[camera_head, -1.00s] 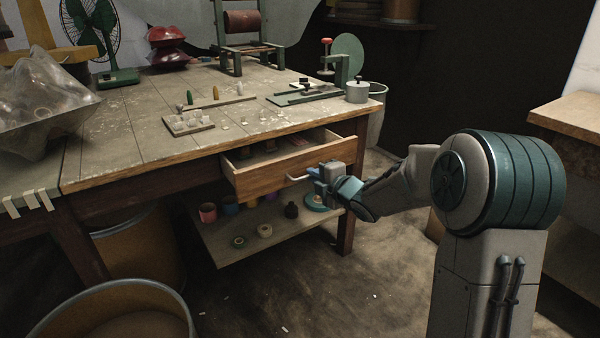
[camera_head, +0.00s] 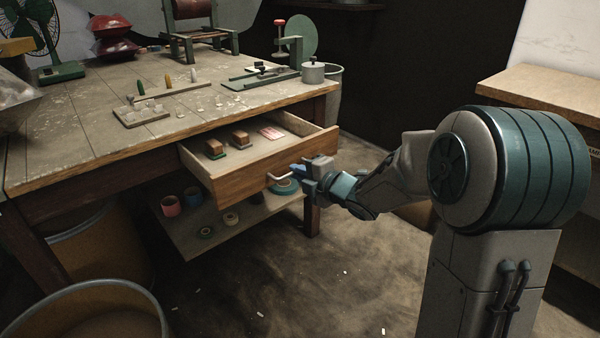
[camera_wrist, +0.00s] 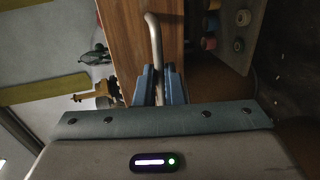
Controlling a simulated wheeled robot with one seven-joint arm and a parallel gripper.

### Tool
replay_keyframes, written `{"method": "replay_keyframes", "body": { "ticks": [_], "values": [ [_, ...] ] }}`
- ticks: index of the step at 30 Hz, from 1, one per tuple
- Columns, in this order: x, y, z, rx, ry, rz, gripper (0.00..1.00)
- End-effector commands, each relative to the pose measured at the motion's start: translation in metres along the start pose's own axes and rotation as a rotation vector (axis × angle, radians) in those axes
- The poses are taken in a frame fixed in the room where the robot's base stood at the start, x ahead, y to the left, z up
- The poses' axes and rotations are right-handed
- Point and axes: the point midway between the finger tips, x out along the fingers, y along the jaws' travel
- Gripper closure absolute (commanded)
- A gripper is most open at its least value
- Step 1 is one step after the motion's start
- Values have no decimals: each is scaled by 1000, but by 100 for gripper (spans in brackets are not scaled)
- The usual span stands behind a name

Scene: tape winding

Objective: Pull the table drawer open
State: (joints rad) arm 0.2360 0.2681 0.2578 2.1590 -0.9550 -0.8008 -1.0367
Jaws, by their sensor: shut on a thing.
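The wooden table drawer (camera_head: 240,181) stands well out from the table (camera_head: 85,135), with its inside showing. Two small brown blocks on dark bases and a red-and-white card lie in it. A bent metal handle (camera_head: 276,183) is on its front; in the wrist view the handle (camera_wrist: 153,40) runs down between the blue fingers. My gripper (camera_head: 300,172) is shut on the handle near its right end. The fingers also show in the wrist view (camera_wrist: 160,86), on both sides of the bar. The handle's right end is hidden by the gripper.
A lower shelf (camera_head: 185,240) with cups and tape rolls is under the drawer. A large round bin (camera_head: 85,310) stands at the front left. A wooden bench (camera_head: 545,92) is at the right.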

Motion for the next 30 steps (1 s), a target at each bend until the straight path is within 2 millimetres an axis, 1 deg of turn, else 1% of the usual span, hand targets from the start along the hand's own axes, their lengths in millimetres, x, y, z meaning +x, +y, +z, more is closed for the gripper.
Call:
{"method": "replay_keyframes", "body": {
  "ticks": [1, 2, 3, 4, 12, 16, 20, 27, 30],
  "values": [
    [0, 0, 1, 0, -1, 0, 100],
    [0, 0, 1, 0, -2, 0, 83],
    [0, 0, 1, 0, -2, 0, 72],
    [0, 0, 1, 0, -1, 0, 70],
    [-1, 0, 1, 0, -2, 0, 70],
    [-10, 2, 2, -1, -3, 0, 70],
    [-34, 3, 2, 1, -6, 0, 70],
    [-90, 3, 1, 0, -6, -1, 70],
    [-109, 3, 2, 0, -6, -1, 70]
  ]
}}
